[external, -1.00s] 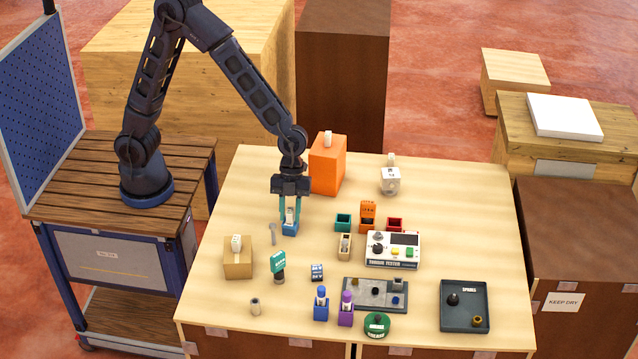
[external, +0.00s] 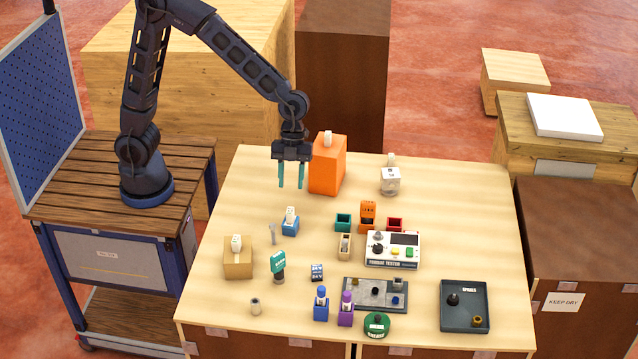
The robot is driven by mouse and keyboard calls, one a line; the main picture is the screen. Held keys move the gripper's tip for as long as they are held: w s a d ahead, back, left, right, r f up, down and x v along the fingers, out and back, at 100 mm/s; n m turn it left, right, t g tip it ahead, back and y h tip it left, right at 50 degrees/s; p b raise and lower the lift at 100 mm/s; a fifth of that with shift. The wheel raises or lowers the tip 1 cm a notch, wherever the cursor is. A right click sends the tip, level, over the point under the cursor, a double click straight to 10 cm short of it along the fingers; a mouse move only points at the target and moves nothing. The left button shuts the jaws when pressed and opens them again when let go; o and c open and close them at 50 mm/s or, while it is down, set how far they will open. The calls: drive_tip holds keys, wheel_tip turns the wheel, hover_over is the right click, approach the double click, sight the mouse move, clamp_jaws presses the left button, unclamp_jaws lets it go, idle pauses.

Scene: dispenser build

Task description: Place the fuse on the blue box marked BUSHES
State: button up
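A small blue box (external: 290,228) stands on the table left of centre, with a small pale upright piece (external: 291,214), possibly the fuse, on top of it. The box's marking is too small to read. My gripper (external: 291,186) is above and behind this box, pointing down. Its two teal fingers are apart with nothing between them. Another small blue block (external: 317,272) with pale markings lies nearer the front; I cannot read it.
A tall orange box (external: 327,167) stands close to the right of my gripper. A tan box (external: 238,262), a green-topped piece (external: 278,264), a tester (external: 393,250) and a dark tray (external: 465,310) stand further forward. The left back of the table is clear.

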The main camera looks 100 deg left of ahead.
drive_tip(key=s+a+r+n+t+y, duration=0.1)
drive_tip(key=s+a+r+n, duration=0.3)
drive_tip(key=s+a+r, duration=0.3)
drive_tip(key=s+a+r+n+t+y, duration=0.1)
drive_tip(key=s+a+r+n+y, duration=0.1)
drive_tip(key=s+a+r+n, duration=0.45)
drive_tip(key=s+a+f+n+t, duration=0.1)
drive_tip(key=s+a+n, duration=0.2)
drive_tip(key=s, duration=0.6)
drive_tip(key=s+a+f+n+t+y, duration=0.1)
drive_tip(key=s+a+n, duration=0.3)
drive_tip(key=s, duration=0.5)
drive_tip(key=shift+s+t+y, duration=0.3)
drive_tip(key=shift+n, duration=0.25)
